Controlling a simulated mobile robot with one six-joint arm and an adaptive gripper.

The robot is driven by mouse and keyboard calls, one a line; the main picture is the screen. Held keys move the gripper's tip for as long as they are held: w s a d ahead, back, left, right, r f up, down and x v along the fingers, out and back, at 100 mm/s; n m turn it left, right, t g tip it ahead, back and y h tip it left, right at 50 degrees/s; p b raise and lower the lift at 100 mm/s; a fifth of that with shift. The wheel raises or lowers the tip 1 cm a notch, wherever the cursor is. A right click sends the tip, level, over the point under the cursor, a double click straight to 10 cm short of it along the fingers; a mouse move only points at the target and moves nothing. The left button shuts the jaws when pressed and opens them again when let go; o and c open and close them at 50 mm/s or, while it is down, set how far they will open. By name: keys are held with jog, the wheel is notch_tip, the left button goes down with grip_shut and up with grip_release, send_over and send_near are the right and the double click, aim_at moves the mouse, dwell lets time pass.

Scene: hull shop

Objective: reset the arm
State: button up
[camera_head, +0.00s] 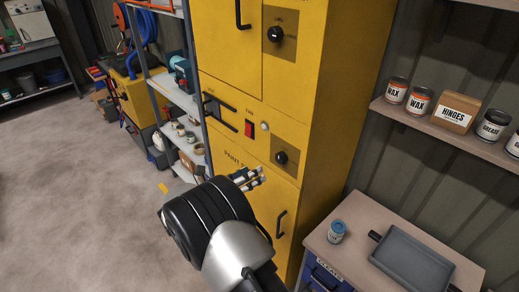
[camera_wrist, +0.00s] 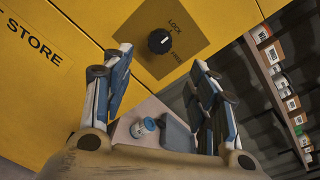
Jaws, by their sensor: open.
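My arm reaches up from the bottom of the head view. My gripper (camera_head: 250,177) is in front of the yellow paint store cabinet (camera_head: 345,80), near its lower knob (camera_head: 281,157). In the wrist view my gripper (camera_wrist: 160,75) has its two fingers wide apart with nothing between them. I cannot tell whether the fingers touch the cabinet. Part of the cabinet's lower front is hidden behind my arm in the head view.
A bench (camera_head: 325,226) at right holds a blue-lidded jar (camera_head: 336,231) and a grey tray (camera_head: 411,262). Above it, a shelf (camera_head: 455,130) carries jars and a HINGES box (camera_head: 453,114). A rack (camera_head: 178,95) stands left of the cabinet. The floor (camera_head: 75,190) at left is open.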

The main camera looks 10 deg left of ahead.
jog(key=s+d+r+m+g+b, duration=0.1)
jog(key=d+r+m+g, duration=0.15)
jog(key=d, duration=0.25)
jog(key=s+d+r+m+g, duration=0.1)
jog(key=d+r+m+g, duration=0.1)
jog(key=d+m, duration=0.3)
jog(key=s+d+r+m+g+b, duration=0.1)
jog(key=s+d+r+m+g, duration=0.15)
jog(key=d, duration=0.35)
jog(key=s+d+r+m+g+y+b, duration=0.2)
jog(key=s+d+r+m+g, duration=0.1)
jog(key=s+d+m, duration=0.5)
jog(key=s+d+f+m+y+b, duration=0.1)
jog(key=s+m+y, duration=0.3)
jog(key=s+m, duration=0.4)
jog(key=s+d+f+m+t+y+b, duration=0.1)
jog(key=s+m+y, duration=0.3)
jog(key=s+m, duration=0.5)
jog(key=s+d+b, duration=0.1)
jog(key=s, duration=0.4)
jog(key=shift+f+b, duration=0.2)
jog(key=shift+b, duration=0.1)
